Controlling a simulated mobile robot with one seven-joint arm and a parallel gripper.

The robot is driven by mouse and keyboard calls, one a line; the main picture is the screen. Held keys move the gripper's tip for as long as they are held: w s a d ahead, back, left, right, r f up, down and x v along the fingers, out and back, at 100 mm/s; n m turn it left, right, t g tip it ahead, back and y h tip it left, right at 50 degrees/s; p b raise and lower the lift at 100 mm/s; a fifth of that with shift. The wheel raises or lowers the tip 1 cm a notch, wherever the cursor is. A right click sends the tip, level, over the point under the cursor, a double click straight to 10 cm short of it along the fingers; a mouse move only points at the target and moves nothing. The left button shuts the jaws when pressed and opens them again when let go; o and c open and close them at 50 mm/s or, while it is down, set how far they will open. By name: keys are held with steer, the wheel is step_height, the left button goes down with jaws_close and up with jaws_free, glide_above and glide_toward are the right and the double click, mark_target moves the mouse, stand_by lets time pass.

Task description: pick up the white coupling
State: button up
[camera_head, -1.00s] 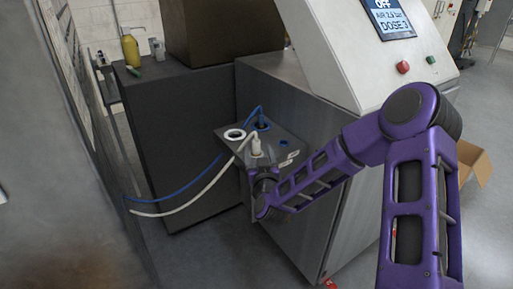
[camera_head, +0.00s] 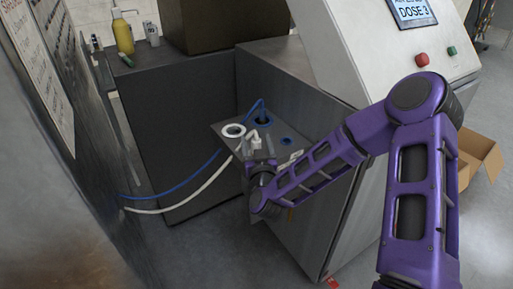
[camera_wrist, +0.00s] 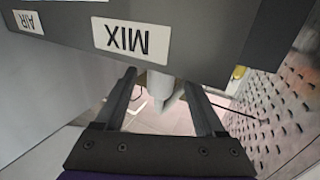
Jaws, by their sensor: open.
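The white coupling (camera_head: 253,137) is at the small grey socket panel (camera_head: 226,127), with a white hose (camera_head: 185,205) trailing left from it. In the wrist view, a pale cylinder that looks like the coupling (camera_wrist: 160,86) shows beyond the panel edge, between my two fingers. My gripper (camera_head: 262,163) is at the panel's near side, partly hidden by my own wrist. In the wrist view my gripper (camera_wrist: 161,97) is open, with visible gaps beside the cylinder. How the coupling's base sits is hidden.
The panel carries a white ring (camera_head: 233,131), a blue-hosed socket (camera_head: 263,119), an empty blue-rimmed hole (camera_head: 285,141) and a MIX label (camera_wrist: 131,40). The blue hose (camera_head: 180,184) runs left. A machine cabinet (camera_head: 310,185) stands right; a cardboard box (camera_head: 478,158) lies beyond.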

jaws_close()
steer(key=shift+r, duration=0.1)
stand_by(0.4)
